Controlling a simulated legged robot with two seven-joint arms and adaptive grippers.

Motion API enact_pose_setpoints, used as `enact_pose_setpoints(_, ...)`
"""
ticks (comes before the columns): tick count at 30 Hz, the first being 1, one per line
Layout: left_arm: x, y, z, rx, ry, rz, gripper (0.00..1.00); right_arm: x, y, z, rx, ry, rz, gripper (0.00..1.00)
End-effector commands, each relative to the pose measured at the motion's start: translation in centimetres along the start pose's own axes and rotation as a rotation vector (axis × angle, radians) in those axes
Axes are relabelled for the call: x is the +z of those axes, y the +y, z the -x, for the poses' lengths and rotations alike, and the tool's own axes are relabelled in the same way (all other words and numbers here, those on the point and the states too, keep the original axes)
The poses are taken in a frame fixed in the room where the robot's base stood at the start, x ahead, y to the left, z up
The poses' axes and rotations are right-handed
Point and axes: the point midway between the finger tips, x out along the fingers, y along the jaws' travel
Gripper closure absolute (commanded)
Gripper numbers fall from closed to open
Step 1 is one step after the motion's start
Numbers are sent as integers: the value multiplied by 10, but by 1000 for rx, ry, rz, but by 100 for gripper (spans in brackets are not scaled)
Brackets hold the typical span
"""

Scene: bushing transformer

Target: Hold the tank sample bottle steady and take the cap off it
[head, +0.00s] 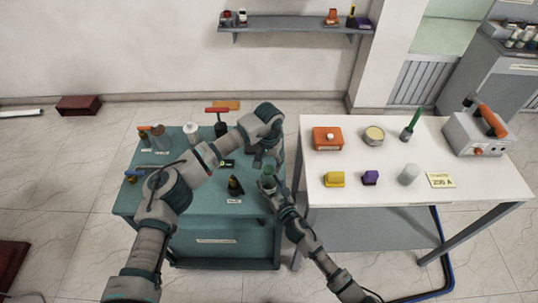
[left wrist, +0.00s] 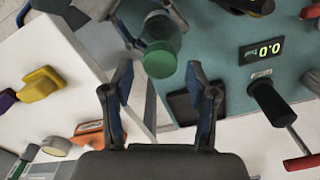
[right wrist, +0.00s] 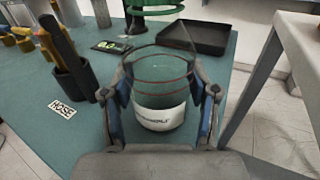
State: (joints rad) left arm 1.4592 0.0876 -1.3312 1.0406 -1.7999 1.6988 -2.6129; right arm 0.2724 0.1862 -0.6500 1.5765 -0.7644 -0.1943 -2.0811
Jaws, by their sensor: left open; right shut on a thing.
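The tank sample bottle (right wrist: 160,85) is clear, with red rings and a white label. It stands about upright near the right edge of the teal table (head: 205,200). My right gripper (right wrist: 160,98) is shut around its body, one finger on each side. The green cap (left wrist: 160,59) sits on top of the bottle and also shows in the head view (head: 267,171). My left gripper (left wrist: 160,85) is open and empty, its fingertips pointing at the cap but apart from it. In the head view my left arm's end partly hides the table behind the bottle.
A black tray (right wrist: 195,36) lies behind the bottle. The white table (head: 400,150) is to the right, past a gap.

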Motion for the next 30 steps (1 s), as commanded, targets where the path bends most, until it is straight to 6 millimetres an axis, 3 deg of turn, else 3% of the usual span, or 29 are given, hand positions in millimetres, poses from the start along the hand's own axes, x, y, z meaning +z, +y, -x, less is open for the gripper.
enact_pose_setpoints(6, 0, 0, -18, 0, 0, 0, 42, 0, 0, 0, 0, 1, 0, 100)
enact_pose_setpoints(14, 0, 0, -19, 0, 1, 1, 42, 0, 0, 0, -1, 1, 0, 100)
enact_pose_setpoints(21, 0, 0, -19, 0, 1, 1, 100, 0, 0, 0, 0, 1, 0, 100)
enact_pose_setpoints(26, 0, 0, -19, 0, 1, 12, 100, 0, 0, 0, 0, 1, 0, 100)
enact_pose_setpoints(30, 0, 0, -18, -1, 1, 178, 100, 0, 0, 0, 0, 1, 0, 100)
